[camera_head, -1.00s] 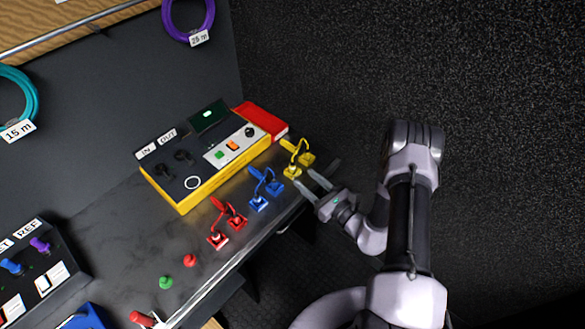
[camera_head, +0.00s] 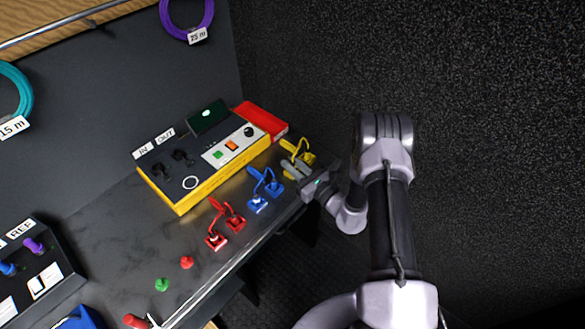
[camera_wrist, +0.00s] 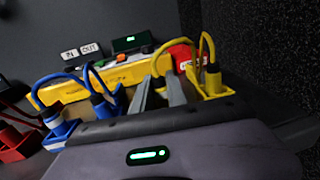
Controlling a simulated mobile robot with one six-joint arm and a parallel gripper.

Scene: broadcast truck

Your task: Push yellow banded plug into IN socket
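The yellow plugs and looped yellow cable stand at the right end of the bench. The rear yellow plug (camera_head: 307,157) also shows upright in its yellow holder in the wrist view (camera_wrist: 213,80). My gripper (camera_head: 293,168) is low at the front yellow plug, which its fingers mostly hide. In the wrist view the fingers (camera_wrist: 162,84) are apart, with the cable's near end (camera_wrist: 156,68) between their tips. Contact cannot be made out, nor which plug is banded. The yellow tester box has a dark IN socket (camera_head: 159,170) and OUT socket (camera_head: 181,157), both far left of my gripper.
Blue plugs (camera_head: 265,188) and red plugs (camera_head: 226,221) with cables stand in holders left of the yellow ones. A red block (camera_head: 262,117) lies behind the yellow pair. Red and green knobs (camera_head: 174,273) are near the front edge. The bench between box and holders is clear.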

